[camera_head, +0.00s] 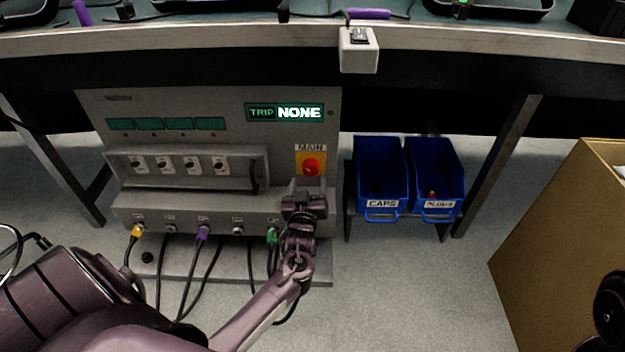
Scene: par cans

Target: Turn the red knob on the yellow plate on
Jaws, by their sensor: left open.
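The red knob (311,167) sits on the yellow plate (301,157) under the MAIN label, at the right side of the grey panel (220,103). My left gripper (306,188) is open just below the plate, with its fingers pointing up toward the knob. I cannot tell whether a finger touches the knob. The gripper and wrist hide the panel's lower right part. The display (285,112) above reads TRIP NONE. My right gripper is not in view.
A row of breaker switches (180,163) lies left of the knob. Cables with coloured plugs (203,233) hang below. Blue CAPS (381,178) and PLUGS (435,178) bins stand to the right, with a cardboard box (570,220) beyond. The table edge (200,52) overhangs the panel.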

